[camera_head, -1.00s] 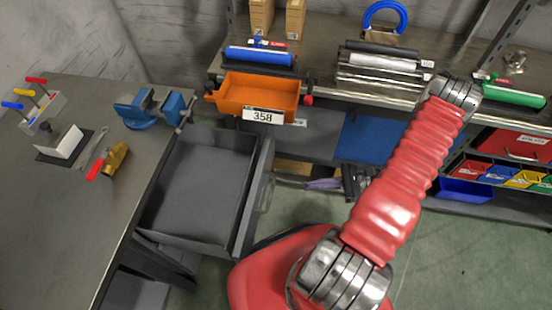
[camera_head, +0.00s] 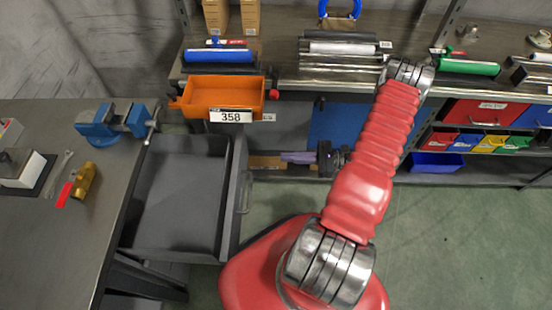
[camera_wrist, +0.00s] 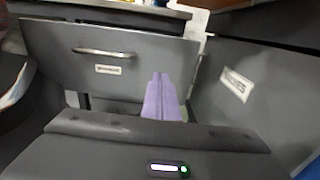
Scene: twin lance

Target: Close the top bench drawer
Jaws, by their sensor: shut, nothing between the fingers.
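The top bench drawer (camera_head: 180,200) stands pulled out from the left workbench (camera_head: 60,240), empty inside. Its handle (camera_head: 244,192) is on the front that faces right. My gripper (camera_head: 284,157) is to the right of that front and farther back, apart from it, with purple fingers pointing left. The fingers are together and hold nothing; they also show in the wrist view (camera_wrist: 160,90). There, a grey labelled drawer front with a bar handle (camera_wrist: 105,52) stands ahead and to the left of the fingertips. My red arm hides part of the back shelving.
An orange tray marked 358 (camera_head: 218,97) sits beyond the drawer's far end. A blue vise (camera_head: 112,122) stands on the workbench, near a brass piece (camera_head: 84,180). Shelving with coloured bins (camera_head: 490,140) runs along the back. Green floor is free at right.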

